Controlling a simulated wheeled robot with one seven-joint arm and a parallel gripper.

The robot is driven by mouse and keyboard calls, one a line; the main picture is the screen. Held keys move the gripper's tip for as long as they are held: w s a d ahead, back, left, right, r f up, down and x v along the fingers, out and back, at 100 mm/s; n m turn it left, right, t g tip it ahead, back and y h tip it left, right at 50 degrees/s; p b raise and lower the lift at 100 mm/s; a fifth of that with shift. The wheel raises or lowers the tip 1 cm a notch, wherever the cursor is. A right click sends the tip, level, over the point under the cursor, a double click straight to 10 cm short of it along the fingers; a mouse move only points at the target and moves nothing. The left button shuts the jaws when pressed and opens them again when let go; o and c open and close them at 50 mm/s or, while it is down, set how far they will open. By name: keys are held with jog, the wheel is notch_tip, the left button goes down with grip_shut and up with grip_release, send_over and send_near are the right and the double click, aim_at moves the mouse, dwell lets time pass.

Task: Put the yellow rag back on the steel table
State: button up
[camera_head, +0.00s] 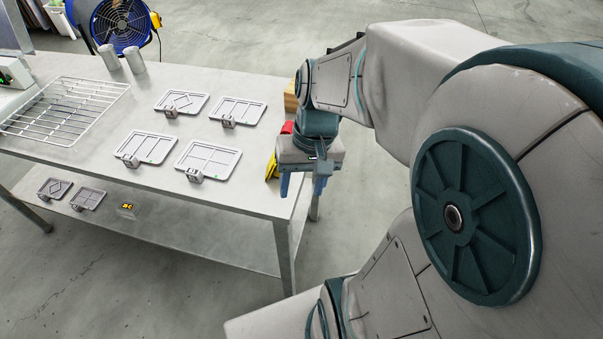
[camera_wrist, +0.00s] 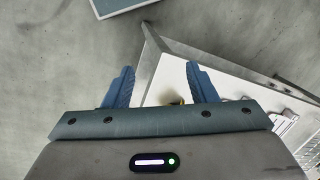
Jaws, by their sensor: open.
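The steel table (camera_head: 75,150) fills the left half of the head view. My gripper (camera_head: 302,186) is at the table's right edge, pointing down with its fingers apart. In the wrist view my gripper (camera_wrist: 160,68) is open, with nothing held between the fingertips. A yellow piece (camera_head: 272,167), perhaps the rag, shows just left of my gripper by the table edge. It is partly hidden, and I cannot tell whether it lies on the top. A small yellow bit (camera_wrist: 178,101) also shows between the finger bases in the wrist view, beside the table corner.
Several grey trays with tags, such as this one (camera_head: 208,160), lie on the tabletop. A wire rack (camera_head: 70,105) and two grey cups (camera_head: 134,59) stand farther left. A red item (camera_head: 287,127) and a tan block (camera_head: 291,98) are near my gripper. The lower shelf (camera_head: 190,238) holds more trays.

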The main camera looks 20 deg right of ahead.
jog(key=r+t, duration=0.1)
jog(key=s+r+n+t+h, duration=0.1)
jog(key=r+n+t+h, duration=0.1)
jog(key=shift+s+a+r+t, duration=0.15)
jog(key=shift+a+r+t, duration=0.05)
jog(key=shift+a+t, duration=0.1)
jog(key=shift+d, duration=0.1)
dwell(1.1)
